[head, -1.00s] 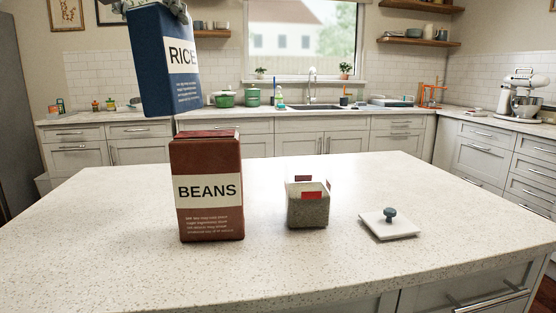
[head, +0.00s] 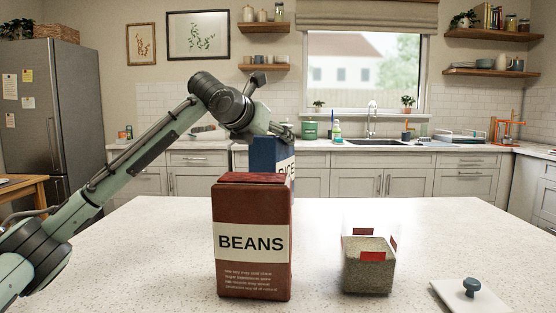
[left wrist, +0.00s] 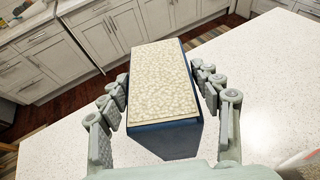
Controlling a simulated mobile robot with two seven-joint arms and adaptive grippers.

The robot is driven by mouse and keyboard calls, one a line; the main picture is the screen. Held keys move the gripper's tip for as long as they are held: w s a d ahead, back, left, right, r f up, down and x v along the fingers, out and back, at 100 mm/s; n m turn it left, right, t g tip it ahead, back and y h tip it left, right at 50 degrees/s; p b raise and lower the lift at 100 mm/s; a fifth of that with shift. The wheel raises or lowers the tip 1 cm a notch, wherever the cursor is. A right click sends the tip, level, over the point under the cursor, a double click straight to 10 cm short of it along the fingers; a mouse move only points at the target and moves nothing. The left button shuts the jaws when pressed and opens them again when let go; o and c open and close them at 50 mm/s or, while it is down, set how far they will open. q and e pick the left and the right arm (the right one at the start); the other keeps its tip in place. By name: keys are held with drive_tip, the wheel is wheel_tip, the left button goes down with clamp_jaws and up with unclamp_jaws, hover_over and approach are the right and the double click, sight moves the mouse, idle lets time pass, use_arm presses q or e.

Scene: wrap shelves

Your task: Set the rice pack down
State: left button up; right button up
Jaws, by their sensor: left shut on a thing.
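The blue rice pack (head: 263,153) is behind the beans pack in the head view, with only its upper part and a bit of its label showing. My left gripper (head: 279,133) is shut on it from above. In the left wrist view the rice pack (left wrist: 165,80) shows a pale, grain-patterned top and dark blue sides between the fingers of my left gripper (left wrist: 163,86). Its base is hidden, so I cannot tell whether it touches the counter (head: 440,235). My right gripper is not in view.
The red-brown beans pack (head: 252,270) stands upright in front of the rice pack. To its right are a clear container of grain (head: 368,275) with red labels and a white lid (head: 488,301) with a dark knob. The counter behind the container is clear.

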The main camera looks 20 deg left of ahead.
use_arm(q)
drive_tip(key=f, duration=0.1)
drive_tip(key=w+f, duration=0.1)
drive_tip(key=f, duration=0.2)
drive_tip(key=shift+w+d+f, duration=0.15)
drive_tip(key=shift+d+f, duration=0.15)
drive_tip(key=shift+d, duration=0.05)
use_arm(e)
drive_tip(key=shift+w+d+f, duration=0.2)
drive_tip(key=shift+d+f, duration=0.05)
use_arm(q)
drive_tip(key=shift+f, duration=0.15)
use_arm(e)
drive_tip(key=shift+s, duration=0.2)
use_arm(q)
drive_tip(key=o, duration=1.9)
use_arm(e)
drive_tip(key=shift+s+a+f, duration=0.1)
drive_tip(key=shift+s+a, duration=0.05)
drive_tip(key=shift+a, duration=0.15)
